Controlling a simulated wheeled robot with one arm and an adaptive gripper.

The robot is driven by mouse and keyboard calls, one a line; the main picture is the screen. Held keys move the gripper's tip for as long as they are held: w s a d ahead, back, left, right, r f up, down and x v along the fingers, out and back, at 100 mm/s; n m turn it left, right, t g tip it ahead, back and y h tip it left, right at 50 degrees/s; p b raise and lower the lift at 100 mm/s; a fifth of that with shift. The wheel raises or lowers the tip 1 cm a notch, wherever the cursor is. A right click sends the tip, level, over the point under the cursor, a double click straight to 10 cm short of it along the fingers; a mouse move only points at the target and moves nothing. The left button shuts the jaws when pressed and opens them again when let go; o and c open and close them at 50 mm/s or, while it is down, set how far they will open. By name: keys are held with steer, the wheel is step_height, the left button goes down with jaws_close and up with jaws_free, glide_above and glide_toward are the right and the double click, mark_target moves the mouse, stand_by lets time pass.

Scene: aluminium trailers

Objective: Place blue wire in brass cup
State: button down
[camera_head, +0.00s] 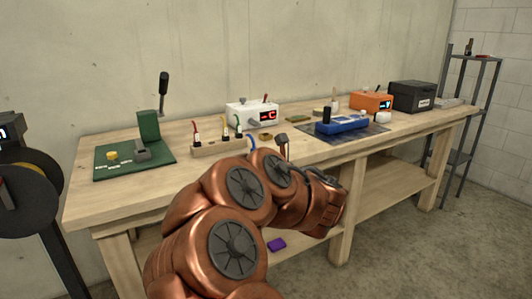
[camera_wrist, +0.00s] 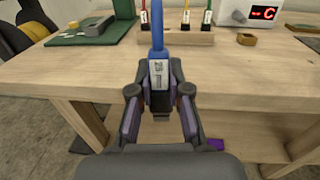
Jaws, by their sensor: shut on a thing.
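My gripper (camera_wrist: 159,92) is shut on the blue wire (camera_wrist: 158,28) at its white labelled end, in front of the bench's front edge in the wrist view. The wire stands upright from the fingers and runs out of the top of that view. In the head view a short blue arc of the wire (camera_head: 251,142) shows above my arm, which hides most of my gripper. A small brass-coloured open piece (camera_wrist: 246,38), seemingly the brass cup, sits on the bench right of the wooden wire block. It also shows in the head view (camera_head: 265,137). The wire is apart from it.
The wooden block (camera_head: 218,146) holds red, yellow and green wires. Behind it stands a white box with a red display (camera_head: 252,114). A green mat (camera_head: 133,160) lies left; a blue device (camera_head: 342,124) lies right. A purple object (camera_head: 276,244) is below the benchtop. Bare wood lies before the block.

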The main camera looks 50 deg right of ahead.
steer(key=w+a+f+n+g+y, duration=0.2)
steer(key=w+a+f+n+y, duration=0.2)
steer(key=a, duration=0.8)
steer(key=w+a+f+n+g+y, duration=0.2)
steer(key=w+a+f+n+y, duration=0.2)
steer(key=a, duration=0.8)
steer(key=w+a+f+n+g+y, duration=0.3)
steer(key=w+a+f+n+y, duration=0.2)
steer(key=w+a+f+y, duration=0.3)
steer(key=w+a+y, duration=0.1)
steer(key=a+y, duration=0.1)
steer(key=a, duration=0.2)
steer(key=shift+a+y, duration=0.3)
steer(key=shift+y, duration=0.1)
steer(key=shift+w+r, duration=0.1)
steer(key=shift+r, duration=0.1)
